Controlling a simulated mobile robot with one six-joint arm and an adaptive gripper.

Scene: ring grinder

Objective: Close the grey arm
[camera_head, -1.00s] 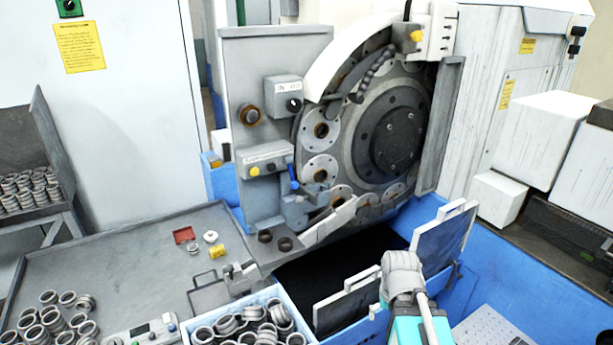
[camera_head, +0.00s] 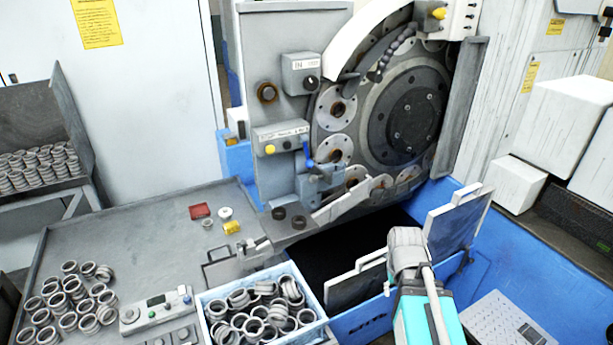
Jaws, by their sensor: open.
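The ring grinder has a large dark wheel (camera_head: 405,120) with round flanged holders around it. A pale grey arm (camera_head: 342,203) slants up to the right below the wheel's lower left, beside a grey block (camera_head: 318,186) with a blue lever (camera_head: 308,155). It appears to stick out in front of the wheel; I cannot tell for certain that it is the task's grey arm. My own arm, turquoise and grey, rises from the bottom right, in front of the blue trough. My gripper's fingers do not show.
A blue-sided trough (camera_head: 530,250) with two upright grey panels (camera_head: 457,225) lies below the wheel. A white bin (camera_head: 312,341) of metal rings stands in front. The grey table (camera_head: 120,235) holds loose rings and a control box (camera_head: 157,310). White boxes (camera_head: 565,120) stand at right.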

